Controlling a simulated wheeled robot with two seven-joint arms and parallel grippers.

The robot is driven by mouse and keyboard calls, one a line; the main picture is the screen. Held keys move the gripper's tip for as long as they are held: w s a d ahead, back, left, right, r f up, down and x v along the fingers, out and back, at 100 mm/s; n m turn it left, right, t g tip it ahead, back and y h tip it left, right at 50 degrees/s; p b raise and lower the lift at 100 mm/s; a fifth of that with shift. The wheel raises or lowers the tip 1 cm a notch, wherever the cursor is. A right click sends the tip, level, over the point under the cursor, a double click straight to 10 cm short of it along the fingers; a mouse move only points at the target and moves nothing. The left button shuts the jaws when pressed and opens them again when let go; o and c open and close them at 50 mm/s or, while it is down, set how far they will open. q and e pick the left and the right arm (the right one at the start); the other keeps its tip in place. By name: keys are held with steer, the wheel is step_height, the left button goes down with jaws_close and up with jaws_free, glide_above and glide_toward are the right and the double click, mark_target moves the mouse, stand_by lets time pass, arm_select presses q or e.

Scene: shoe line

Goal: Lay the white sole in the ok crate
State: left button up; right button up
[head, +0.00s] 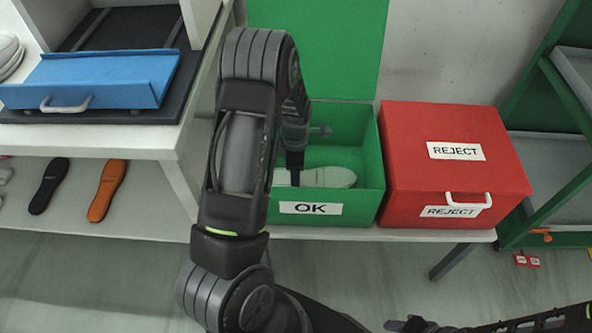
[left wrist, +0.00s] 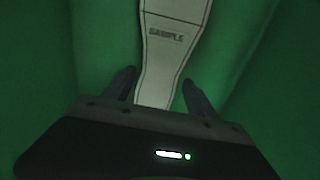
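The white sole (head: 332,177) lies in the open green OK crate (head: 360,204), on its floor as far as I can see. My left gripper (head: 294,172) reaches down into the crate at the left end of the sole, and my arm hides part of both. In the left wrist view, the sole (left wrist: 168,45), marked SAMPLE, runs between the two spread fingers of my left gripper (left wrist: 159,78). Gaps show on both sides of its narrow part. My right gripper (head: 410,325) is only partly in view at the bottom edge, and its fingers are unclear.
The closed red REJECT crate (head: 410,165) stands right of the OK crate. The green lid (head: 335,45) stands upright behind. A blue tray-like flap (head: 110,78) is at left. Dark (head: 48,186) and orange (head: 107,190) soles lie on the lower shelf. A green rack (head: 570,110) stands at right.

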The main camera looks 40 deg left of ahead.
arm_select(q)
steer(key=o, duration=0.3)
steer(key=shift+o, duration=0.2)
step_height(320, 180, up, 8)
steer(key=p, duration=0.1)
steer(key=shift+f+p, duration=0.1)
steer(key=shift+p, duration=0.2)
stand_by(0.7)
